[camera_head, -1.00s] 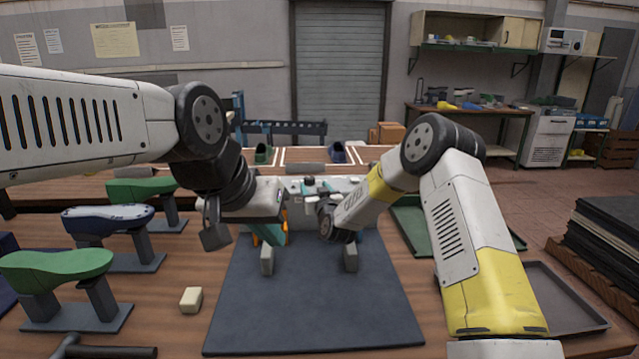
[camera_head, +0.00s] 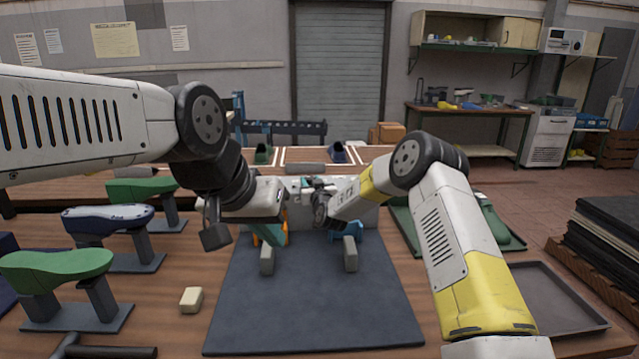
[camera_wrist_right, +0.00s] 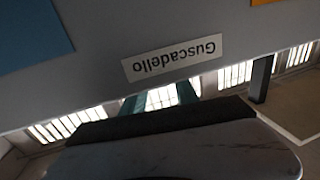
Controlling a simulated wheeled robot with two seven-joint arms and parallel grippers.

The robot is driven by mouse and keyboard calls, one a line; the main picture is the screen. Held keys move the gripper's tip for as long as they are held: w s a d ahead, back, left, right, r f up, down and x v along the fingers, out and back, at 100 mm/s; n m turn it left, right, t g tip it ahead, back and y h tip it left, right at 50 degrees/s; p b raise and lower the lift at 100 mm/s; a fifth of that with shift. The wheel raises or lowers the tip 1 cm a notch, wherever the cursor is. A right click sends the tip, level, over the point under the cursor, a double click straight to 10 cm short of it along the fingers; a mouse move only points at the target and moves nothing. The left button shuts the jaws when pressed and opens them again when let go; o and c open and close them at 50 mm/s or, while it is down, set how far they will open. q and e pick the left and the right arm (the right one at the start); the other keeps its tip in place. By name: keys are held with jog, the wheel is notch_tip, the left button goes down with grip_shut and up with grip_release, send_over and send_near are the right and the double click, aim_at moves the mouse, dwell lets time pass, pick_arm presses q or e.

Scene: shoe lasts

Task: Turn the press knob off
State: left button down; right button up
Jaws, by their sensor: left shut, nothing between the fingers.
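The pale press body (camera_head: 293,184) stands behind the dark mat, partly hidden by my arms. I cannot clearly make out its knob; small dark parts show around my right gripper (camera_head: 314,181). That gripper is at the top of the press, with teal fingers. In the right wrist view, two teal fingers (camera_wrist_right: 162,97) stand apart with light between them. A grey face with an upside-down "Guscadello" label (camera_wrist_right: 172,58) is close in front. My left gripper (camera_head: 270,234) is shut and empty, pointing down above the back left of the mat.
Two grey blocks (camera_head: 266,260) (camera_head: 350,254) stand on the mat (camera_head: 315,310). A blue part (camera_head: 352,230) shows behind the right block. Shoe lasts on stands (camera_head: 55,262) fill the left, near a cream block (camera_head: 190,299). A green tray (camera_head: 408,232) and grey tray (camera_head: 562,305) are right.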

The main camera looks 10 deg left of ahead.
grip_shut()
jog(key=shift+w+d+n+g+y, duration=0.15)
jog(key=shift+n+g+y, duration=0.2)
jog(key=shift+y, duration=0.25)
jog(key=shift+n+y, duration=0.35)
jog(key=shift+y, duration=0.05)
jog(key=o, duration=1.1)
grip_release()
